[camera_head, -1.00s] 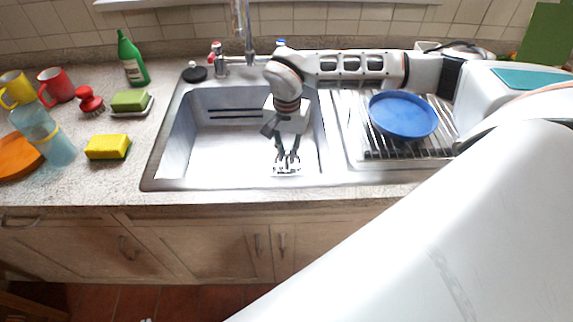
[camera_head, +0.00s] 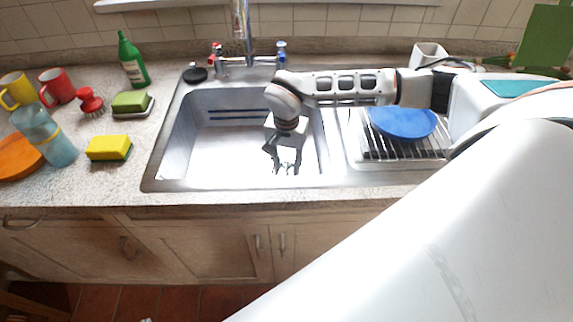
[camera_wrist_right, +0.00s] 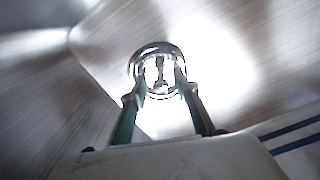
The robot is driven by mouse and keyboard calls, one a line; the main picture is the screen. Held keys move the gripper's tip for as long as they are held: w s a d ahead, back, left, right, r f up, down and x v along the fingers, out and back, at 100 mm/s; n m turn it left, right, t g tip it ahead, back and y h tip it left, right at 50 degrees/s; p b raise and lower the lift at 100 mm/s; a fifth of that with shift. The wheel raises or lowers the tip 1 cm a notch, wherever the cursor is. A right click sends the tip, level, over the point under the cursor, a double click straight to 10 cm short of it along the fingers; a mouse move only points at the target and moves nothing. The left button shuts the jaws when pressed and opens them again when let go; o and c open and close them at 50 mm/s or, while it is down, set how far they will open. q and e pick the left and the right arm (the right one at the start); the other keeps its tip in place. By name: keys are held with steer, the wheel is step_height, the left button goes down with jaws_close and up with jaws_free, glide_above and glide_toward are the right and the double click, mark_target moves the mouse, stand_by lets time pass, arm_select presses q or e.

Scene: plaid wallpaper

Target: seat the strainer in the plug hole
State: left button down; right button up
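My right gripper (camera_head: 286,168) reaches down into the sink basin (camera_head: 215,160), near its front right part. In the right wrist view its two fingers (camera_wrist_right: 161,82) stand apart over a round shiny metal piece, apparently the strainer (camera_wrist_right: 158,50). A narrow upright part, like its knob, shows between the fingertips; I cannot tell if they touch it. The plug hole cannot be told apart from the strainer, so whether it is seated is unclear. Glare whitens the basin floor. My left gripper is not in view.
The tap (camera_head: 241,30) rises at the back of the sink. A sponge (camera_head: 109,148), a soap dish (camera_head: 131,104), a green bottle (camera_head: 131,60) and mugs stand on the left counter.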

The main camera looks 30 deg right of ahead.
mark_target(288, 166)
steer(key=shift+f, duration=0.1)
steer(key=shift+f+b, duration=0.2)
steer(key=shift+b, duration=0.25)
step_height(288, 166, up, 8)
steer(key=shift+s+d+r, duration=0.1)
steer(key=shift+s, duration=0.1)
stand_by(0.4)
